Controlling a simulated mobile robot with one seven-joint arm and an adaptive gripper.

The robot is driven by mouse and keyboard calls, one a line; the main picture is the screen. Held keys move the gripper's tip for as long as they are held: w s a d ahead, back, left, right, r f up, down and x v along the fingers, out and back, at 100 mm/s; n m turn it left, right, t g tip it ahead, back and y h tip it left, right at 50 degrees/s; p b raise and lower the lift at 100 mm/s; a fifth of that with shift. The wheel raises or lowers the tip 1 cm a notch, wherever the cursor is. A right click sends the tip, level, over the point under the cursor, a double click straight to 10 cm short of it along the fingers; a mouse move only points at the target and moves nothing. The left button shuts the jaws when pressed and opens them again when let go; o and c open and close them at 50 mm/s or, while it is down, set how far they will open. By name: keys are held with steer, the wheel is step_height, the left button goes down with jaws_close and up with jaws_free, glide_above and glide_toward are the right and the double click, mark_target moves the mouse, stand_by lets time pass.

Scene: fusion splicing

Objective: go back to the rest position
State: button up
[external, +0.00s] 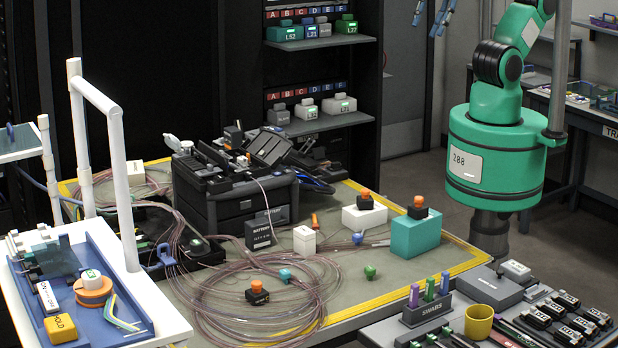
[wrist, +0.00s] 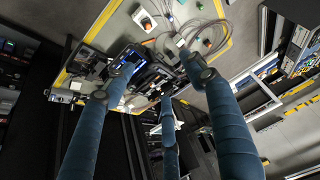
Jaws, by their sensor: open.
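My gripper (wrist: 160,78) shows in the wrist view as long blue fingers spread apart, with nothing between their tips. The rest of the gripper is cut off there. My green arm (external: 495,150) rises at the right beside the bench. The black fusion splicer (external: 232,195) stands on the yellow-edged bench (external: 345,287), with coiled fibre in front of it. The wrist view shows the bench from above, tilted, partly hidden behind the fingers.
Rack shelves with labelled blocks (external: 318,107) stand behind the bench. A white cart (external: 165,310) with a tall rail (external: 105,150) is at the left. A tool tray with a yellow cup (external: 479,322) is at the front right. The air above the bench is mostly free.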

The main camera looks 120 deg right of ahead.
steer(key=shift+f+b, duration=1.65)
steer(key=shift+f, duration=0.1)
